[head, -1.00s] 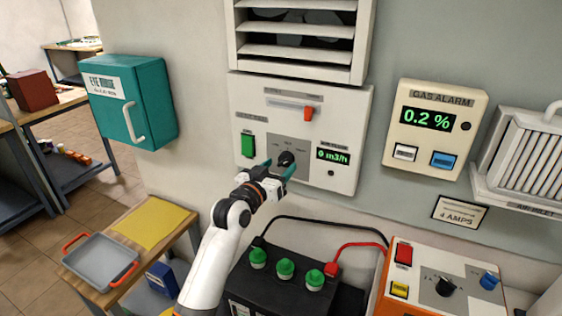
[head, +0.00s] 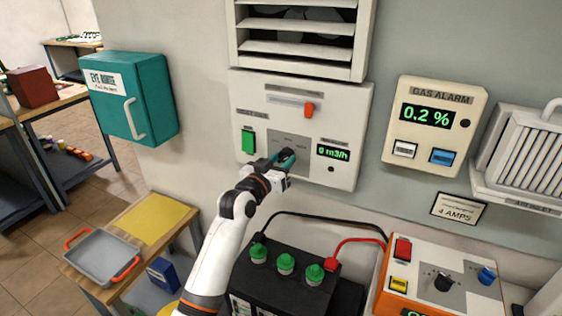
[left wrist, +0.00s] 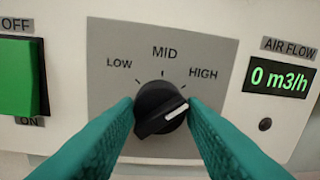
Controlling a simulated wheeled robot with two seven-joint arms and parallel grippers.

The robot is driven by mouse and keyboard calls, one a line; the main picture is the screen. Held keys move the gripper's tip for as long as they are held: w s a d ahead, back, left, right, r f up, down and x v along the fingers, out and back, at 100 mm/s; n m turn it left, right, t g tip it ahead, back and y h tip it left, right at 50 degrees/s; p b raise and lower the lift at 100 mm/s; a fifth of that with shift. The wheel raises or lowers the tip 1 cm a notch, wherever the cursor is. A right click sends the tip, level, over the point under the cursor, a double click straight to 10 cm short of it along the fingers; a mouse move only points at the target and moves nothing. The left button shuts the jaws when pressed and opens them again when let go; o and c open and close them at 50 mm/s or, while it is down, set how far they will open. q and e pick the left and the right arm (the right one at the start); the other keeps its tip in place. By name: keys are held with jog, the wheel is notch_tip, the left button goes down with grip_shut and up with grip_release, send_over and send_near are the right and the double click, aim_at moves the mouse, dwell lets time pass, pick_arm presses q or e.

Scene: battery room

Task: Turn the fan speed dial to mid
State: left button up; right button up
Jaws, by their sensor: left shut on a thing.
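The fan speed dial (left wrist: 160,108) is a black knob with a white pointer line, on a grey plate (left wrist: 215,60) marked LOW, MID and HIGH. In the left wrist view its pointer aims right and slightly up, toward the HIGH side and away from the MID tick. My left gripper (head: 284,158) is shut on the dial, with a teal finger on each side of it. In the head view the fingers partly hide the dial. The air flow display (left wrist: 283,77) reads 0 m3/h. My right gripper is not in view.
A green OFF/ON switch (left wrist: 20,77) is left of the dial. A red slider (head: 309,110) sits above it. Below stand a black battery (head: 285,285) with green caps and an orange charger (head: 440,275). A teal eye-wash box (head: 130,100) hangs at the left.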

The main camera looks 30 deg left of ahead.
pick_arm(q)
jog(key=n+p, duration=0.1)
jog(key=n, duration=0.3)
jog(key=shift+p, duration=0.4)
jog(key=n+p, duration=0.1)
jog(key=n, duration=0.2)
jog(key=n+p, duration=0.1)
jog(key=n, duration=0.1)
jog(key=shift+n+t+y, duration=0.3)
jog(key=shift+n+y, duration=0.1)
jog(key=shift+f, duration=0.1)
jog(key=o, duration=1)
